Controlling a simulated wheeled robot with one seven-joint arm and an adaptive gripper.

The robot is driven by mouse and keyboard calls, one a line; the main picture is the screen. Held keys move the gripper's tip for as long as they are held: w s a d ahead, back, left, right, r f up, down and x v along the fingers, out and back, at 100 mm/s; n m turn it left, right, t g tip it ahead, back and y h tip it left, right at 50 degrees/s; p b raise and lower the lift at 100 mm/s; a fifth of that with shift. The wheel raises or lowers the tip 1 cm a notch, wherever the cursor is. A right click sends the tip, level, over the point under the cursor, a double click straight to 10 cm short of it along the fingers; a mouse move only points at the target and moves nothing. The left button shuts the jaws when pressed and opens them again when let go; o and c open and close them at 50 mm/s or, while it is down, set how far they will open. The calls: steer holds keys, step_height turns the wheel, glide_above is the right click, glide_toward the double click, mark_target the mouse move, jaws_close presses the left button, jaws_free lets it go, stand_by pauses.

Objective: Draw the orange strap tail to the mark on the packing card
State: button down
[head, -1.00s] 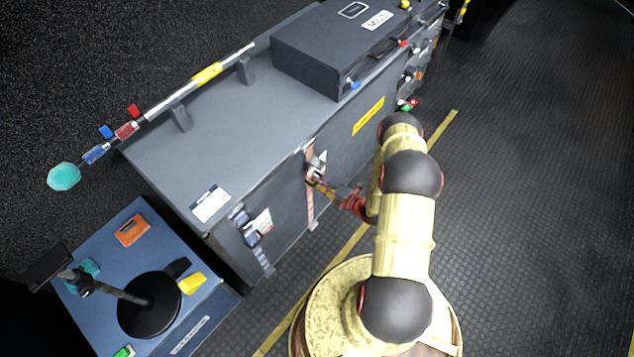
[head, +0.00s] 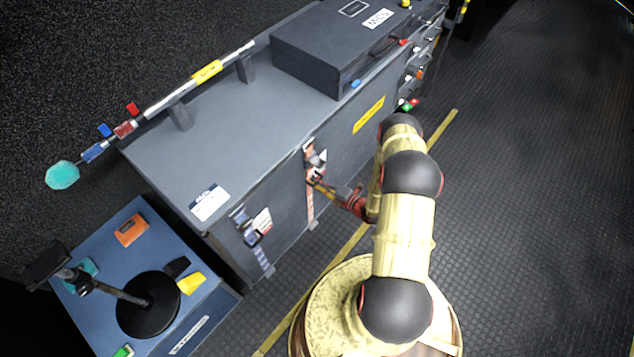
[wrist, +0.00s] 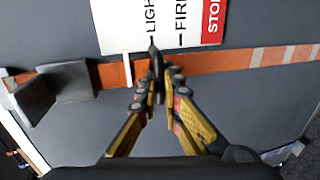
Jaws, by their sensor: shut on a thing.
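The orange strap (wrist: 225,63) runs across the grey case side in the wrist view, through a dark buckle (wrist: 66,82) at left. The white packing card (wrist: 122,22) lies above it, with LIGHT and FIRM marks and a red STOP block (wrist: 213,22). A white line (wrist: 128,70) crosses the strap, left of the short LIGHT mark. My gripper (wrist: 158,82) is shut on a black upright tab at the strap, close below the LIGHT mark. The fingers hide part of the strap. In the head view my gripper (head: 316,182) is at the strap (head: 310,208) on the case front.
The large grey case (head: 170,160) carries a dark box (head: 335,50) and a pole in brackets. A blue case (head: 110,230) with a round black stand is at lower left. The ribbed floor (head: 530,200) at right is clear.

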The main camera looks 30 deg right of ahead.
step_height(320, 180, down, 4)
steer(key=shift+s+r+b, duration=0.1)
steer(key=shift+b, duration=0.9)
steer(key=c, duration=2)
jaws_free()
steer(key=shift+r, duration=0.1)
steer(key=v, duration=1.2)
